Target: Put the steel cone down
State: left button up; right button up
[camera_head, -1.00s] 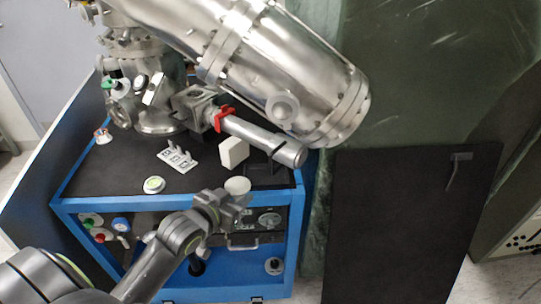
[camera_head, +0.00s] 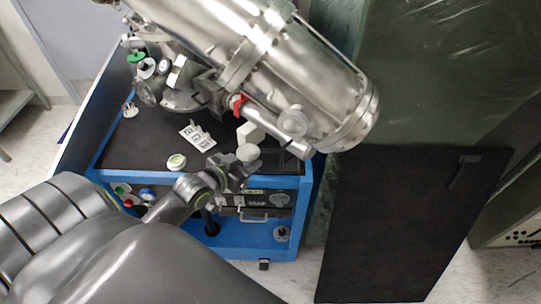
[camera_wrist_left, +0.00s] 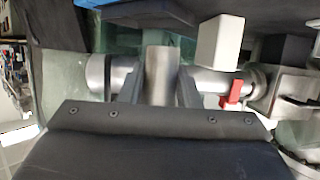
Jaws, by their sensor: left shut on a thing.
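My left gripper (camera_head: 237,172) is shut on the steel cone (camera_head: 248,152), whose pale rounded end shows just beyond the fingers. In the left wrist view the cone (camera_wrist_left: 160,75) is a plain grey shape between the two fingers of the left gripper (camera_wrist_left: 159,88). The gripper is over the front edge of the black top of a blue cart (camera_head: 130,155). I cannot tell whether the cone touches the top. My right gripper is not in view.
A white block (camera_head: 250,133) stands just behind the cone. A steel pipe with a red clamp (camera_head: 239,104) and a large steel vessel (camera_head: 300,75) overhang the cart. A white labelled piece (camera_head: 195,135) and a round green-white disc (camera_head: 176,161) lie to the left.

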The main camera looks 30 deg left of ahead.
pick_arm(q)
jog(key=x, duration=0.6)
jog(key=shift+f, duration=0.4)
jog(key=x, duration=0.3)
jog(key=shift+w+d+f, duration=0.1)
jog(key=shift+w+f, duration=0.05)
jog(key=shift+f, duration=0.4)
jog(key=shift+f, duration=0.1)
jog(key=shift+f+b, duration=0.15)
jog(key=shift+b, duration=0.25)
jog(key=o, duration=1)
